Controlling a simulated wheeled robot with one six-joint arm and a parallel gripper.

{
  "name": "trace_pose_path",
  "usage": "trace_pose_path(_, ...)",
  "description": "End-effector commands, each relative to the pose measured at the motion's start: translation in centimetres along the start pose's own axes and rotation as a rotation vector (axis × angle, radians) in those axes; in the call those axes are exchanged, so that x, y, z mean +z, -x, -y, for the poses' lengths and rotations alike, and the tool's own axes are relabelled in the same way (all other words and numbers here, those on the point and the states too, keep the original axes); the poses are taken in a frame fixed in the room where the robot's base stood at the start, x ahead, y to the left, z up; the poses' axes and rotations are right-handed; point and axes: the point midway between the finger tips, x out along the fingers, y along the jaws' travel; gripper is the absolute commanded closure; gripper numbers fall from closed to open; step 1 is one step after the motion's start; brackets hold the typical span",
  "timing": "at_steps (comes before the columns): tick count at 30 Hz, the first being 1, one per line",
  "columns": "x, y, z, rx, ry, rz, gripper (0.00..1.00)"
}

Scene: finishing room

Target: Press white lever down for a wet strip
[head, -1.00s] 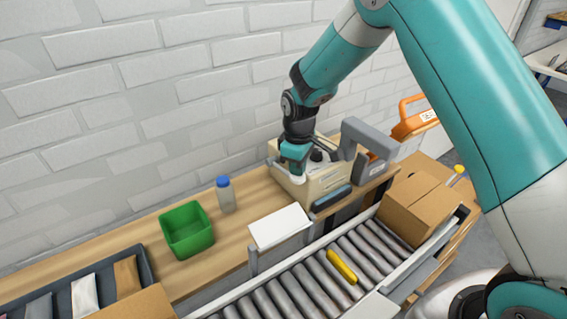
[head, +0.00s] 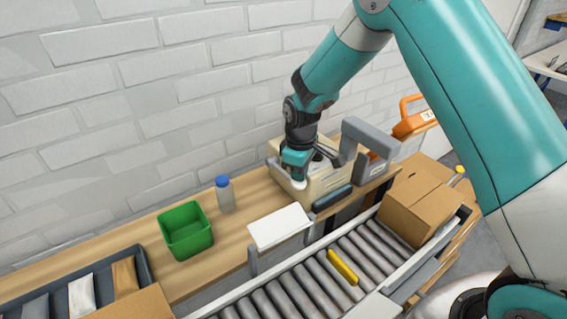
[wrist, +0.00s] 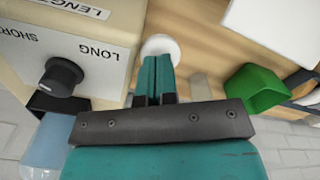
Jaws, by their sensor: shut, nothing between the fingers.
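The cream dispenser (head: 325,184) stands on the wooden bench against the wall. In the wrist view its face (wrist: 95,45) shows a black dial and the words LENGTH, SHORT and LONG. The white lever's round end (wrist: 160,46) is just beyond my fingertips; it also shows in the head view (head: 299,184) under my gripper. My gripper (wrist: 157,62) is shut and empty, its teal fingers together, pointing down at the white end and appearing to touch it. The lever's shaft is hidden, and exact contact is hard to tell. No paper strip is discernible.
A green bin (head: 187,230), a blue-capped bottle (head: 225,194) and a white plate (head: 280,226) are left of the dispenser. A roller conveyor (head: 300,285) runs in front, with a yellow object (head: 342,267) and a cardboard box (head: 418,208). A grey arched part (head: 365,137) rises close right of my gripper.

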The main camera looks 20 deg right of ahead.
Motion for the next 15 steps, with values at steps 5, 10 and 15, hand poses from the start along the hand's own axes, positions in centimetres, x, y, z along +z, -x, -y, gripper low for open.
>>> trace_pose_path(5,0.04,-0.01,0.02,-0.001,0.0,0.001,1.0)
trace_pose_path(10,0.06,-0.14,0.04,-0.001,0.0,0.001,1.0)
trace_pose_path(15,0.19,-0.66,0.11,-0.001,0.0,0.002,1.0)
